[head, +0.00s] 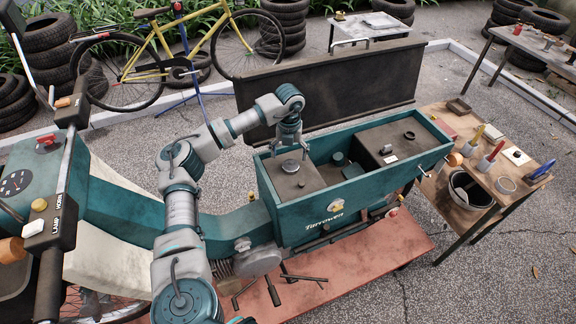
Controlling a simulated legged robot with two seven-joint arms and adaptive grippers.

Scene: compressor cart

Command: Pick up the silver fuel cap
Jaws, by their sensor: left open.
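A small round silver cap (290,166), which looks like the fuel cap, sits on the dark top of the left box inside the teal cart body (325,212). My left gripper (290,151) points down just above this cap, with its fingers apart and open. I cannot tell whether the fingertips touch the cap or how far down around it they reach. My right gripper is not in view.
The open dark lid (335,90) stands behind the cart body. Other small fittings, including a dark knob (409,135), sit on the right box. A wooden side table (450,150) with tools stands right. Handlebars (55,200) rise at the left.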

